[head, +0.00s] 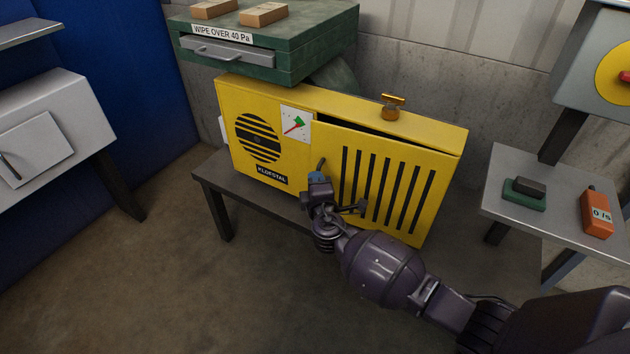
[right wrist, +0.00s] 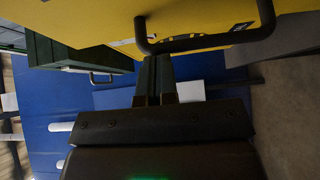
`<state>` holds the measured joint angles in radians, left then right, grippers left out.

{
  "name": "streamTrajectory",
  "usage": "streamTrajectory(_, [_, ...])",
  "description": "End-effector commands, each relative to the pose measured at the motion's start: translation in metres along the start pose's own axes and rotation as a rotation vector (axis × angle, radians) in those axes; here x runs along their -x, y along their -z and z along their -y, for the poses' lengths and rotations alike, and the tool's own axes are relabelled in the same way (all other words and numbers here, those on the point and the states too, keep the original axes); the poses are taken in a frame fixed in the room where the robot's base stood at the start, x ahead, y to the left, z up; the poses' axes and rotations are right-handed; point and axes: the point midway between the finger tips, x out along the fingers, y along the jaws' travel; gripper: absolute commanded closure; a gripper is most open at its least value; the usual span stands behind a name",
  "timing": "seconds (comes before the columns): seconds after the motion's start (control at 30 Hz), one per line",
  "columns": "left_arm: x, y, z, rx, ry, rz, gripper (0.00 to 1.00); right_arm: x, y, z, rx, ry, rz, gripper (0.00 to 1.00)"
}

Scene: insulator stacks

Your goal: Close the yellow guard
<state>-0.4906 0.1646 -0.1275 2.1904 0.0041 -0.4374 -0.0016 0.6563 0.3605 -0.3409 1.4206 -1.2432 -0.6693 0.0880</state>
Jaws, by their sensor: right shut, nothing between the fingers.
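The yellow guard (head: 376,160) is the slatted panel on the right part of the yellow cabinet (head: 288,99) in the head view. A dark gap shows along its top edge, so it stands slightly ajar. Its dark handle (head: 321,165) is at its left edge and shows as a bent bar in the right wrist view (right wrist: 205,40). My right gripper (head: 318,182) is at this handle, with its fingers (right wrist: 157,72) shut and empty just by the bar. I cannot tell whether they touch it. My left gripper is not in view.
A brass-coloured fitting (head: 392,106) stands on the cabinet top. A green drawer box (head: 290,45) is behind it. The cabinet stands on a dark low table (head: 215,185). A side shelf (head: 505,170) at right holds a green block (head: 525,198) and an orange device (head: 596,213).

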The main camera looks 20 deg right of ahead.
Motion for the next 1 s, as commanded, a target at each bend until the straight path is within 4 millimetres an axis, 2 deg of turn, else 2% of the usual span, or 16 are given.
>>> streamTrajectory(0.13, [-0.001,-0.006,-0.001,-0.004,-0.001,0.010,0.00,-0.007,-0.002,0.002,0.000,0.000,0.021,1.00])
streamTrajectory(0.27, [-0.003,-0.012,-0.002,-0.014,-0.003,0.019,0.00,-0.021,-0.009,0.004,0.000,0.002,0.073,1.00])
streamTrajectory(0.43, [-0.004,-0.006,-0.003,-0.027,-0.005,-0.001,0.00,-0.036,-0.017,0.004,-0.001,0.004,0.131,1.00])
streamTrajectory(0.6, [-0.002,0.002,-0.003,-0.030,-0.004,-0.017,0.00,-0.038,-0.018,-0.001,0.000,-0.001,0.136,1.00])
streamTrajectory(1.0, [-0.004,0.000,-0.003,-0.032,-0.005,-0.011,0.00,-0.040,-0.020,-0.003,0.000,-0.005,0.138,1.00])
